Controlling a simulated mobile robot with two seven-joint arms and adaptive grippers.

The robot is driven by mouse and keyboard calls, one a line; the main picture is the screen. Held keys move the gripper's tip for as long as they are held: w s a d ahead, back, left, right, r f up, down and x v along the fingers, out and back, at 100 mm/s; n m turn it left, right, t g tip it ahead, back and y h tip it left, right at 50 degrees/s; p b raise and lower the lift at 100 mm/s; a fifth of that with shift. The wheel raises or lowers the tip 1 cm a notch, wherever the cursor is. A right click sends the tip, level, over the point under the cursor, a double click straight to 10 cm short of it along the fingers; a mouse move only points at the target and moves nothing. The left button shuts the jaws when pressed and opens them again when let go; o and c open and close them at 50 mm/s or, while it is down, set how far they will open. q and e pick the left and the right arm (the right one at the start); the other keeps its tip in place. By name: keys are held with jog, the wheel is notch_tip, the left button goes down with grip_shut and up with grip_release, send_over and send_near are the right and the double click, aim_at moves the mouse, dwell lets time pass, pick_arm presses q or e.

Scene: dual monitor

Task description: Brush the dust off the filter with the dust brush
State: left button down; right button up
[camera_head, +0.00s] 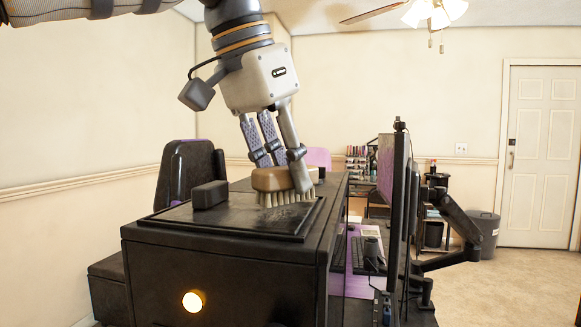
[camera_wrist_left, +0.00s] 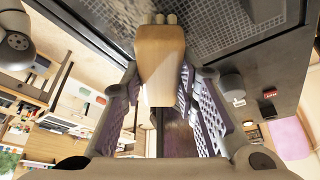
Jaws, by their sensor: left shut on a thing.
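The dust brush (camera_head: 268,179) has a brown wooden body and pale bristles. My left gripper (camera_head: 277,160) is shut on it from above, and the bristles point down at the filter. The filter (camera_head: 240,219) is a dark flat panel on top of the black computer case; the bristles appear to touch its right part. In the left wrist view the brush's wooden body (camera_wrist_left: 160,50) lies between the fingers, in front of the filter's grey mesh (camera_wrist_left: 225,28). The mesh has a pale mottled patch at upper left that looks like dust. My right gripper is not in view.
The black case (camera_head: 245,275) has a glowing round button (camera_head: 193,301). A dark block (camera_head: 210,194) stands on its top, left of the brush. Monitors (camera_head: 393,200) on an arm stand to the right. A black chair (camera_head: 187,172) is behind the case.

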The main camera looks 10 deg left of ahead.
pick_arm(q)
jog(key=shift+s+a+f, duration=0.1)
jog(key=shift+s+f, duration=0.1)
jog(key=shift+s, duration=1.8)
jog(key=shift+s+f, duration=0.2)
jog(key=shift+s, duration=1.8)
jog(key=shift+r, duration=3.1)
notch_tip(320, 180, up, 3)
